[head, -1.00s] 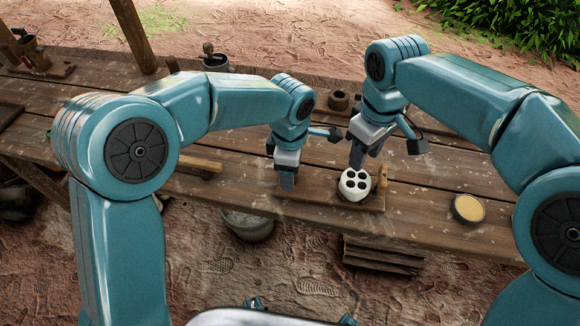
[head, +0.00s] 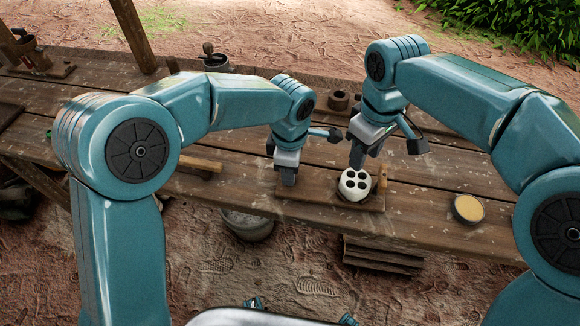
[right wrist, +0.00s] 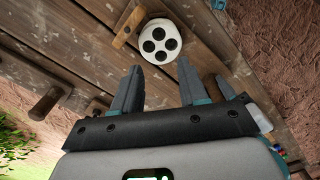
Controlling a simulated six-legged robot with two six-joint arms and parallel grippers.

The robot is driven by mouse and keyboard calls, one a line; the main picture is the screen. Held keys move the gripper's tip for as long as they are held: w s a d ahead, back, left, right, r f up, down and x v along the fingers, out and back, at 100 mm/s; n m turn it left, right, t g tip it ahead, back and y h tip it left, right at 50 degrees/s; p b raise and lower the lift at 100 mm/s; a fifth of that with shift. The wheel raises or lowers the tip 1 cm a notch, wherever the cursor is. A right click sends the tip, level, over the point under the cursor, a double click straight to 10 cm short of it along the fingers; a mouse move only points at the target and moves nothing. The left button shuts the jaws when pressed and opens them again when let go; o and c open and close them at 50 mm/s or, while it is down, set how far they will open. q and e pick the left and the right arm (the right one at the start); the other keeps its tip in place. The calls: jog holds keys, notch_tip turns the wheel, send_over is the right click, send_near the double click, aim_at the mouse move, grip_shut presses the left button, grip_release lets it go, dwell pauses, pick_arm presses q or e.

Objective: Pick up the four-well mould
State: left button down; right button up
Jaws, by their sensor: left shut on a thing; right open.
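The four-well mould (head: 354,190) is a white round block with dark holes in its top. It sits on a wooden board (head: 320,198) near the table's front edge. It also shows in the right wrist view (right wrist: 161,54), ahead of the fingertips and apart from them. My right gripper (head: 357,160) is open and empty, just above and behind the mould; its two fingers show spread in the right wrist view (right wrist: 160,82). My left gripper (head: 288,182) is shut at the board's left end, to the left of the mould. What it grips is mostly hidden, but it appears to be the board.
A round dish with yellow contents (head: 468,208) stands to the right on the table. A small brown pot (head: 338,101) is further back. A wooden handle (head: 382,178) stands at the board's right end. A bucket (head: 247,225) is below the front edge.

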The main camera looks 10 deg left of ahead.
aim_at(358, 181)
jog(key=shift+o, duration=0.3)
jog(key=o, duration=1)
notch_tip(358, 181, up, 2)
jog(key=shift+s+d+r+n, duration=0.1)
jog(key=shift+d+n, duration=0.05)
jog(key=shift+n, duration=0.35)
notch_tip(358, 181, down, 12)
jog(key=shift+r, duration=0.2)
